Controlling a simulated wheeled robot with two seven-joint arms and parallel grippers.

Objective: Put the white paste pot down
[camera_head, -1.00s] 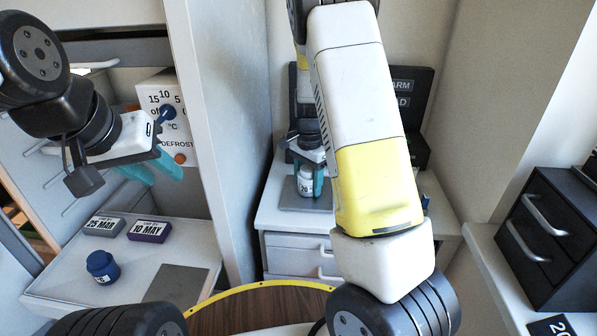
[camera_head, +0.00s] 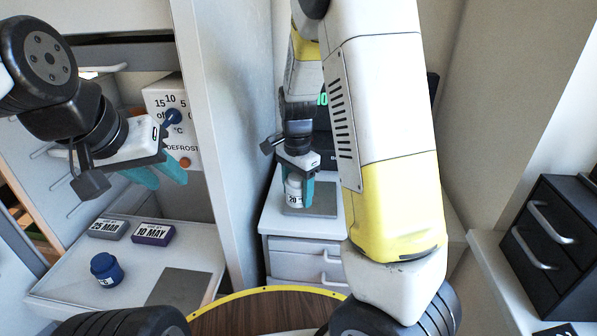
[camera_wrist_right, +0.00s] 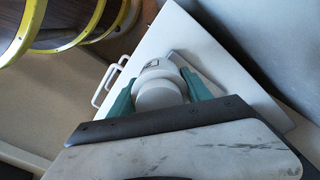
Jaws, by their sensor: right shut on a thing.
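The white paste pot (camera_head: 293,188), labelled 20, is upright between the teal fingers of my right gripper (camera_head: 301,190), over the small white cabinet at the back. In the right wrist view the pot (camera_wrist_right: 158,92) sits between both fingers of the right gripper (camera_wrist_right: 160,95). Whether its base touches the surface is hard to tell. A grey square mat (camera_head: 322,204) lies on the cabinet top, beside and behind the pot. My left gripper (camera_head: 157,177) is at the left before the dial panel, its teal fingers apart and empty.
A blue pot (camera_head: 104,268) and date blocks reading 25 MAR (camera_head: 108,229) and 10 MAY (camera_head: 152,234) stand on the left shelf, near another grey mat (camera_head: 180,290). A dark display stands behind the right gripper. A black drawer unit (camera_head: 550,240) is at the right.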

